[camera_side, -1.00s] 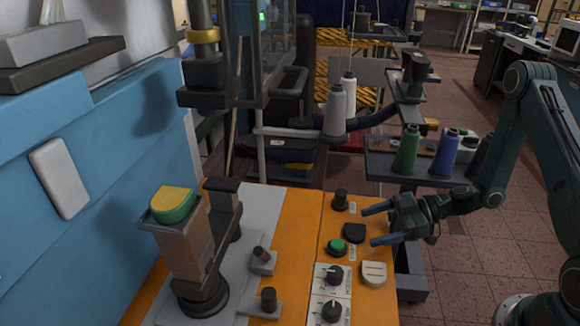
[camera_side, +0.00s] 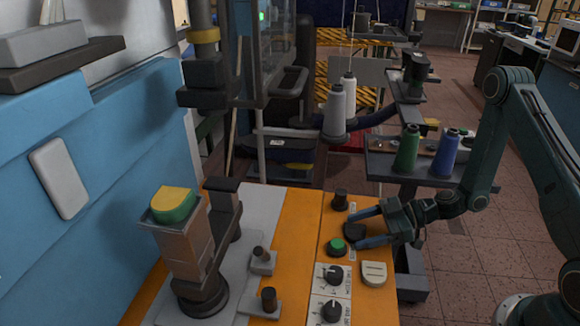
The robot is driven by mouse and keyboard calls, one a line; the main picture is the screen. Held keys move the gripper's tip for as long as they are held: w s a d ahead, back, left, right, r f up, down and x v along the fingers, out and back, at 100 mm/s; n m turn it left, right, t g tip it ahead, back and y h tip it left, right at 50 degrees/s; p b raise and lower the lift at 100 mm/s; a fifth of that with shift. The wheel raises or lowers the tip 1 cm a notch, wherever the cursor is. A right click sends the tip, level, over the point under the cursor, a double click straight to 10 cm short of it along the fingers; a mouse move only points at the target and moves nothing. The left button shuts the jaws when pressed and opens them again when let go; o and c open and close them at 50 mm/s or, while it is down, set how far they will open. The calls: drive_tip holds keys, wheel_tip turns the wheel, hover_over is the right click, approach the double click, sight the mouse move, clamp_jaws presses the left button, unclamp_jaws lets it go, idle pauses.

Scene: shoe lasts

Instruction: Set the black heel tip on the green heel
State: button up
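The black heel tip (camera_side: 354,231) lies flat on the orange table, near its right edge. My gripper (camera_side: 357,229) comes in from the right, with its two blue fingers apart. In the picture the fingers lie on either side of the black tip, and I cannot tell whether they touch it. The green heel (camera_side: 181,214) sits at the top of a post at the left, with a yellow face on its upper side.
A beige tip (camera_side: 374,273) lies in front of my gripper. A green button (camera_side: 337,246), black knobs (camera_side: 334,275) and a small black post (camera_side: 340,199) stand close by on the table. A trolley with thread spools (camera_side: 407,150) is behind.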

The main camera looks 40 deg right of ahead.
sight(363, 231)
drive_tip(key=c, duration=0.8)
drive_tip(key=shift+r, duration=0.1)
wheel_tip(363, 231, up, 20)
drive_tip(key=shift+f, duration=0.1)
idle(0.6)
idle(0.5)
